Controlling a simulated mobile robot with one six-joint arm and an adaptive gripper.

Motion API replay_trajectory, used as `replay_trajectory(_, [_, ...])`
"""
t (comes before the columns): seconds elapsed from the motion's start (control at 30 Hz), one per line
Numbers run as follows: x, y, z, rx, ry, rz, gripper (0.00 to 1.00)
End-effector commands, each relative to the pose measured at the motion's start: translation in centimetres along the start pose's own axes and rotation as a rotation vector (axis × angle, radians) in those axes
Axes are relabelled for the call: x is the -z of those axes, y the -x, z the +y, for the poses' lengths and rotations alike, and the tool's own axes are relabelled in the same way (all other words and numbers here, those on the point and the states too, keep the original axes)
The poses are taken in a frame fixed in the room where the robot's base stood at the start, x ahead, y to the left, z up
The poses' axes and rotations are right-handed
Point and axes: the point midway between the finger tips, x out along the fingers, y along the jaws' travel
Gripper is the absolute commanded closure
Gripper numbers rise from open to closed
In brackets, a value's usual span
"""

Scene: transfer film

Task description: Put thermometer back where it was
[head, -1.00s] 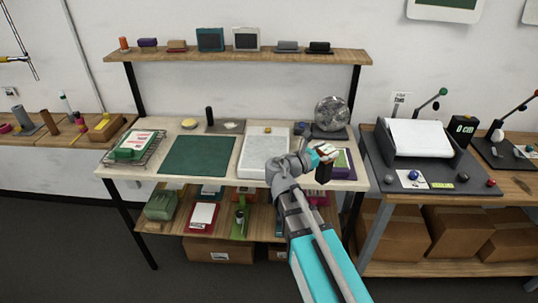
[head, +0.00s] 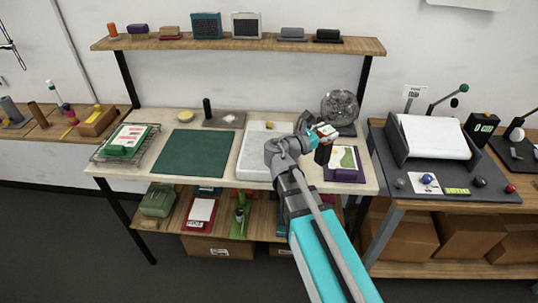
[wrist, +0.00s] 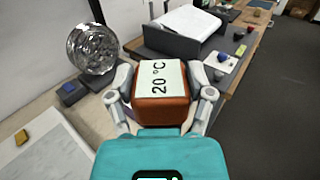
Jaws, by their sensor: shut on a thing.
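The thermometer (wrist: 160,97) is a red-brown block with a white face reading "20 °C". My gripper (wrist: 163,104) is shut on it, one finger on each side, in the wrist view. In the head view my gripper (head: 318,138) holds it above the right part of the pale workbench (head: 155,175).
A white slab (head: 252,163) and green mat (head: 187,152) lie left. A machine with white paper (head: 433,137) stands on the right table.

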Motion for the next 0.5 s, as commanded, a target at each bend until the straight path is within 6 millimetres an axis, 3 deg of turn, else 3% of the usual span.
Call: replay_trajectory(0.5, [-0.16,-0.76,-0.40,0.018,0.000,-0.001,0.93])
